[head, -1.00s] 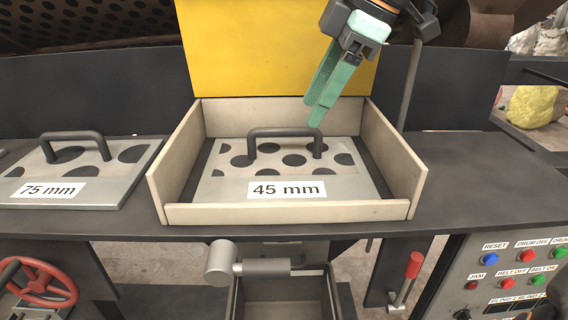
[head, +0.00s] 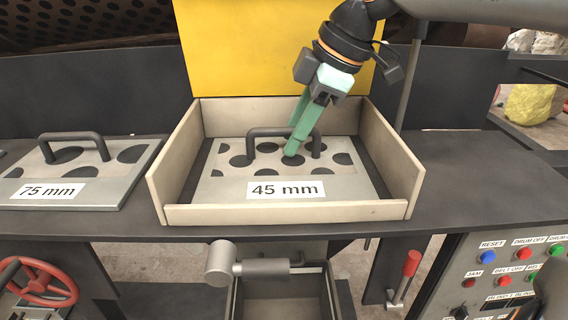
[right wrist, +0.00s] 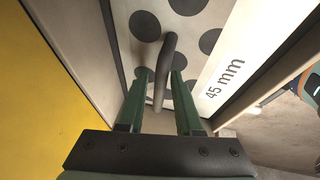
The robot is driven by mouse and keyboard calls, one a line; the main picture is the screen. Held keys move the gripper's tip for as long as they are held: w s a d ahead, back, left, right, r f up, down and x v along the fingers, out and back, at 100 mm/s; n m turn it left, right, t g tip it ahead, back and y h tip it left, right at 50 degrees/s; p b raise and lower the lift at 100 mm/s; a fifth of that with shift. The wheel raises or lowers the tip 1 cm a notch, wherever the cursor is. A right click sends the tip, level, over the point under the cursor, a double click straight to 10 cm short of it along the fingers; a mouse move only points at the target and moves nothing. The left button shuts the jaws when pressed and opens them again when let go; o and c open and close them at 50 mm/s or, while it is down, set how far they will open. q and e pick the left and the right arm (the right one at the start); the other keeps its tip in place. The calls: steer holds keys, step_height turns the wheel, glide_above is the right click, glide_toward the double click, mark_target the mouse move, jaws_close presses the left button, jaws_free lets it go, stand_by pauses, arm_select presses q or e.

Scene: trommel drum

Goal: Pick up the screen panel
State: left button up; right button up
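A grey screen panel labelled 45 mm (head: 228,187), with large dark holes and a dark bar handle (head: 284,131), lies flat in a beige tray (head: 289,213). My right gripper (head: 293,148), with green fingers, reaches down from the upper right over the handle. In the right wrist view its two fingers (right wrist: 161,88) are apart, with the handle (right wrist: 166,60) showing between them; contact cannot be told. A second screen panel labelled 75 mm (head: 105,188) with a similar handle (head: 75,139) lies left of the tray. My left gripper is not in view.
The beige tray has raised walls on all sides, and a yellow plate (head: 245,50) stands behind it. The dark shelf (head: 470,190) right of the tray is clear. Below are a red handwheel (head: 42,282), a red-tipped lever (head: 411,263) and a button panel (head: 500,275).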

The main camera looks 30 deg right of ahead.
jaws_close()
steer(key=shift+r, duration=0.1)
stand_by(1.0)
